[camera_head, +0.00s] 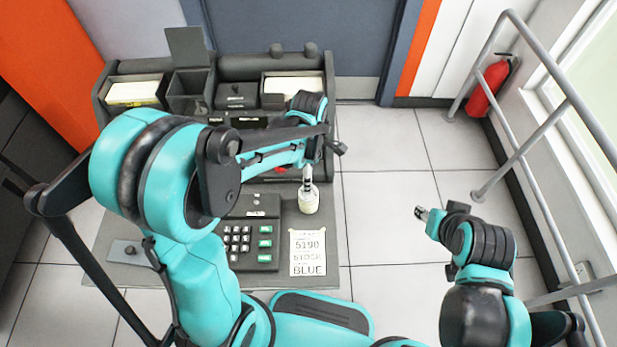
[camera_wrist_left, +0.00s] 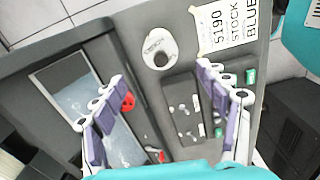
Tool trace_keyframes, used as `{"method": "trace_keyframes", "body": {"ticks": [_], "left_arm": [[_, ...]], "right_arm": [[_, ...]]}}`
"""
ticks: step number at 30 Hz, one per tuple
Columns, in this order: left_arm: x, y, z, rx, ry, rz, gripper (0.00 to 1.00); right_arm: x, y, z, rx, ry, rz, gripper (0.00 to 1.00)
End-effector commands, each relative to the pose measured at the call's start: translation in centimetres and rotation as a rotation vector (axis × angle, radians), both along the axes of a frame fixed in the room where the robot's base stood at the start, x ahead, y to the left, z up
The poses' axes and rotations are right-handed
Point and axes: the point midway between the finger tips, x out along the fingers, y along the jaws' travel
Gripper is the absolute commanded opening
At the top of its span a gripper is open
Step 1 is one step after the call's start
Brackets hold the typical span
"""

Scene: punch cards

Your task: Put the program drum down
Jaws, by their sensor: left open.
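The program drum, a small cream cylinder (camera_head: 309,200), stands upright on the grey desk (camera_head: 335,230), just above the printed card. It shows from above, with a dark-marked centre, in the left wrist view (camera_wrist_left: 160,48). My left gripper (camera_head: 307,174) is just above or beside the drum in the head view. In the left wrist view its two purple-padded fingers (camera_wrist_left: 163,78) are spread wide with nothing between them, and the drum lies beyond their tips. My right gripper (camera_head: 423,213) is off the desk's right side, over the floor; its jaws are too small to read.
A card reading 5190 STOCK BLUE (camera_head: 308,253) lies below the drum, right of a keypad (camera_head: 250,242) with green keys. Card trays (camera_head: 138,93) and an open-lidded box (camera_head: 188,92) stand at the back. A railing (camera_head: 530,150) runs along the right.

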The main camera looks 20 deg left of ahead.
Motion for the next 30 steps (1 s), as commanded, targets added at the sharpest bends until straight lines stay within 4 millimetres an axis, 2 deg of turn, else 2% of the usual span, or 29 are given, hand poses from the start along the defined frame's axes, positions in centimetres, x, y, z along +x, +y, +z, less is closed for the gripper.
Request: {"method": "trace_keyframes", "body": {"ticks": [4, 8, 12, 18, 24, 30], "left_arm": [[-0.3, 0.2, 1.5, -0.003, -0.022, -0.055, 0.74], [-1.6, 1.0, 3.9, 0.000, -0.102, -0.270, 0.74], [-3.9, 2.1, 7.3, 0.049, -0.232, -0.634, 0.74], [-7.4, 3.6, 10.4, 0.225, -0.392, -1.166, 0.74], [-9.8, 4.5, 11.4, 0.433, -0.457, -1.553, 0.74], [-10.6, 4.8, 11.6, 0.530, -0.464, -1.700, 0.74]], "right_arm": [[0.0, 0.0, 0.2, 0.000, 0.000, 0.000, 0.40], [0.0, 0.0, 0.2, 0.000, 0.000, 0.000, 0.40], [0.0, 0.0, 0.2, 0.000, 0.000, 0.000, 0.40], [0.0, 0.0, 0.2, 0.000, 0.000, 0.000, 0.40], [0.0, 0.0, 0.2, 0.000, 0.000, 0.000, 0.40], [0.0, 0.0, 0.2, 0.000, 0.000, 0.000, 0.40]]}}
